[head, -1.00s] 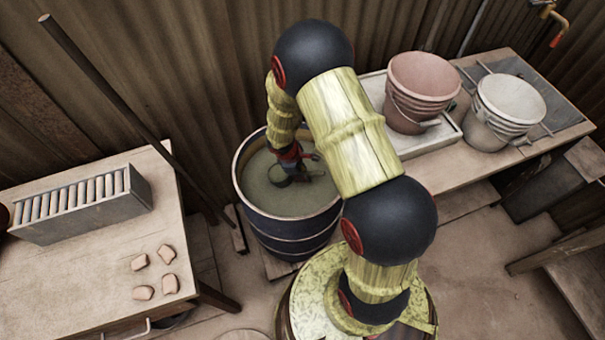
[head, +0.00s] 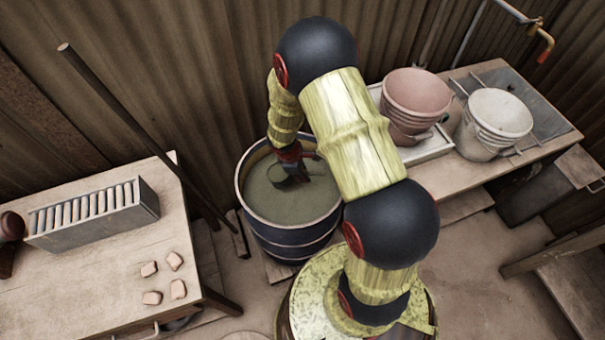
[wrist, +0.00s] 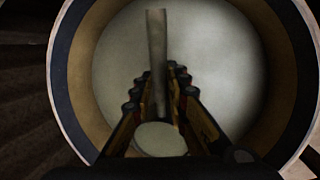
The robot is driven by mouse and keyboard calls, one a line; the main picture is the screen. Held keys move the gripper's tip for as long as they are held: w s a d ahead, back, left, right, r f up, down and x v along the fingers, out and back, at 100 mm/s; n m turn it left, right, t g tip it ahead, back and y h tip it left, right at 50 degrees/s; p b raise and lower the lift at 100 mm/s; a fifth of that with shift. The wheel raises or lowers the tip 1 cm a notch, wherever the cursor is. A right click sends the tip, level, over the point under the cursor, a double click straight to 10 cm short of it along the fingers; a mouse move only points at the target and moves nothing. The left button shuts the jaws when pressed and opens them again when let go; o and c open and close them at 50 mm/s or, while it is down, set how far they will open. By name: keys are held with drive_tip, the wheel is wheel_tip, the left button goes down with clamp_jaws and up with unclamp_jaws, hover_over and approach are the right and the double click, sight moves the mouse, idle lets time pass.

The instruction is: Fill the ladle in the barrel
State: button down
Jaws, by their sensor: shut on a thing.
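The dark blue barrel (head: 290,238) stands on the floor at the middle of the head view, holding murky grey-green liquid. My gripper (head: 304,165) reaches down into the barrel's mouth. It is shut on the ladle (head: 279,177), which shows as a small dark round cup at the liquid's surface, towards the far left side. In the wrist view my gripper (wrist: 159,85) has its fingers on both sides of the grey ladle handle (wrist: 157,50). A pale round disc, seemingly the ladle's bowl, shows below it. I cannot tell how full the bowl is.
A wooden table (head: 110,262) at left carries a slotted metal box (head: 95,215) and several small clay pieces. A bench at right holds stacked pink buckets (head: 413,100) and white buckets (head: 497,120). A dark pole (head: 140,130) leans behind the barrel's left.

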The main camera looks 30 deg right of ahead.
drive_tip(key=shift+t+y, duration=0.3)
drive_tip(key=shift+y, duration=0.1)
drive_tip(key=shift+w+d+r+p+v, duration=0.1)
drive_tip(key=shift+d+p+v, duration=0.3)
drive_tip(key=shift+p+v, duration=1.2)
drive_tip(key=shift+w+d+r+p+v, duration=0.1)
drive_tip(key=shift+d+p+v, duration=0.3)
drive_tip(key=shift+p+v, duration=1.15)
drive_tip(key=shift+w+d+r+p+v, duration=0.1)
drive_tip(key=shift+d+p+v, duration=0.3)
drive_tip(key=shift+p+v, duration=1.15)
drive_tip(key=shift+a+r, duration=0.1)
drive_tip(key=shift+r, duration=0.15)
